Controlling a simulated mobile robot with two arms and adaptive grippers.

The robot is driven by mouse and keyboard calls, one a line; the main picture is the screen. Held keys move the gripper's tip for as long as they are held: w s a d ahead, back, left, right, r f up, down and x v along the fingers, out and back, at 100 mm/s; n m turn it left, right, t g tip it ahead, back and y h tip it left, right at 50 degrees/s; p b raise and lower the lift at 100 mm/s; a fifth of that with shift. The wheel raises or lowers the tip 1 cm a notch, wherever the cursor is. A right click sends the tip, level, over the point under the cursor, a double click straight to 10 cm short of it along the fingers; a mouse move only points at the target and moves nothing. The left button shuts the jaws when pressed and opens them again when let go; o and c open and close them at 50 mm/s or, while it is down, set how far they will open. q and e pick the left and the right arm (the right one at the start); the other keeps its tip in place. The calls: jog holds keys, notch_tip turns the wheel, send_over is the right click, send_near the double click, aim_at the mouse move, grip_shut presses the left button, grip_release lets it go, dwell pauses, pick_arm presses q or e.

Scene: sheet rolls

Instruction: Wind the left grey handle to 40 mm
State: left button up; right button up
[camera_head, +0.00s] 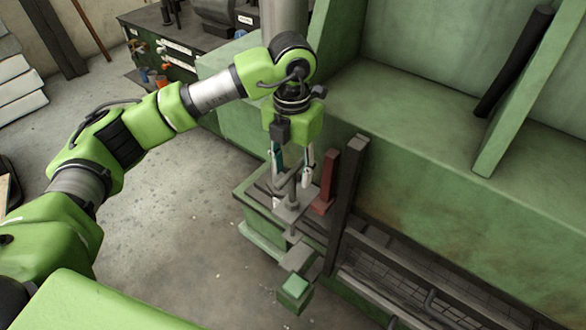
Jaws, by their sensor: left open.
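My left gripper (292,175) points down over the near left end of the green machine. Its two fingers are apart, so it is open. A grey upright handle (293,192) stands on a small grey plate (297,213) just below and between the fingertips. I cannot tell whether the fingers touch it. The gripper hides part of the handle's top. No millimetre scale can be read. My right gripper is not in view.
A dark red post (327,180) and a taller dark grey bar (345,205) stand close right of the gripper. A green block (294,293) juts out in front. The green machine wall (410,170) rises behind. Open concrete floor (185,225) lies left.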

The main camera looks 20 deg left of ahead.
pick_arm(q)
notch_tip(320, 180, up, 10)
jog(key=p, duration=0.5)
dwell(0.4)
